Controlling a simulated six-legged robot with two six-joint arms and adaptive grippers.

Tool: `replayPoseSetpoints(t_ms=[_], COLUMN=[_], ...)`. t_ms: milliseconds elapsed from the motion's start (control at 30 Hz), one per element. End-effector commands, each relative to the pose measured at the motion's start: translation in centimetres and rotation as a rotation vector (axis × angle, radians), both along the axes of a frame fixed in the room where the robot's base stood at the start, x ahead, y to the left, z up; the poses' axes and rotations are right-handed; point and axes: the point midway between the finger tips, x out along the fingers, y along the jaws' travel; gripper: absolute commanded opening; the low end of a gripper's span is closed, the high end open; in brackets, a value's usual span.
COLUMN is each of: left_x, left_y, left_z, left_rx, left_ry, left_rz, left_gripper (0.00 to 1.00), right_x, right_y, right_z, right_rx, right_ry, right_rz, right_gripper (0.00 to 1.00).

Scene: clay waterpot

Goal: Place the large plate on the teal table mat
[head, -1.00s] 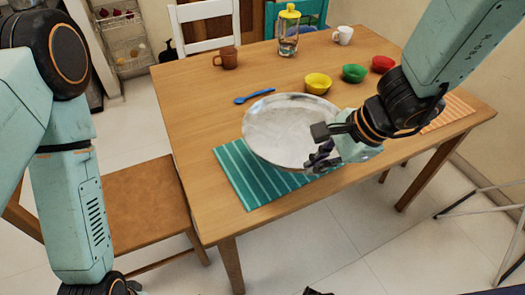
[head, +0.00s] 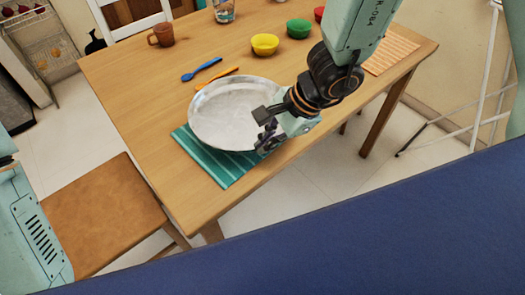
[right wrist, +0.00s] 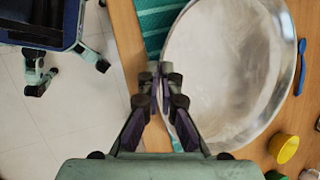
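The large plate (head: 235,112) is round, pale and silvery. In the head view it lies over the teal striped table mat (head: 215,165), covering much of it, with the mat's left and near parts showing. I cannot tell if the plate touches the mat. My right gripper (head: 266,130) is at the plate's near right edge, its fingers on either side of the rim. In the right wrist view the fingertips (right wrist: 160,74) are close together at the rim of the plate (right wrist: 230,70); the mat (right wrist: 158,20) shows past it. My left gripper is out of view; only part of that arm shows.
A blue spoon (head: 202,69) and an orange utensil (head: 217,79) lie beyond the plate. Yellow (head: 265,45) and green (head: 299,29) bowls, a brown mug (head: 161,36) and an orange mat (head: 390,53) are on the table. A brown chair (head: 95,215) stands at left.

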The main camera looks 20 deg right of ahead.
Motion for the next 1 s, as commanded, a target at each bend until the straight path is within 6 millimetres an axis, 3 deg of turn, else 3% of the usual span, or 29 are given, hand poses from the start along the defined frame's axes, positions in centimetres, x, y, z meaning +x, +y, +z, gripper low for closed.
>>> replayPoseSetpoints(t_ms=[200, 700, 1000], left_x=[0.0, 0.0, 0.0], left_y=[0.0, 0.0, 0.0], left_z=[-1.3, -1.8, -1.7], left_rx=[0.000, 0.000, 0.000], left_ry=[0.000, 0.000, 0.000], left_rz=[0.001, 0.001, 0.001], left_gripper=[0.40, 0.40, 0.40], right_x=[0.0, 0.2, 0.1], right_y=[0.2, 0.5, 0.4], right_z=[-3.0, -3.6, -3.5], right_rx=[0.000, 0.000, -0.001], right_ry=[0.002, 0.000, 0.003], right_rz=[0.001, 0.001, 0.001], right_gripper=[0.00, 0.00, 0.27])
